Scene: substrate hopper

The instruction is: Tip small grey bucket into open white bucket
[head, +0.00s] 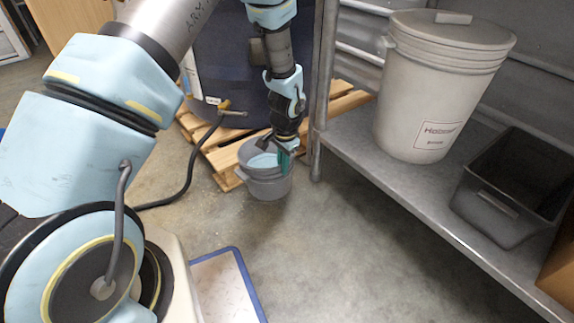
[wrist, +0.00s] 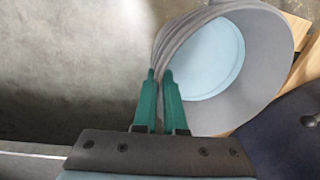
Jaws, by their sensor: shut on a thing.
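The small grey bucket (head: 265,186) is below my arm, in front of the pallet in the head view. It looks upright, and a smooth pale blue surface shows inside it. My gripper (head: 286,152) is at its right rim. In the wrist view the green fingertips of my gripper (wrist: 159,78) are shut on the near wall of the small grey bucket (wrist: 268,75), with its mouth facing the camera. I cannot tell whether its base touches the floor.
A lidded whitish bucket (head: 420,100) with a label stands on the metal shelf (head: 352,142) at right, beside a dark grey bin (head: 500,220). A wooden pallet (head: 226,158) bears a dark blue drum (head: 225,60); a black hose (head: 205,150) runs from its tap. The floor at front centre is clear.

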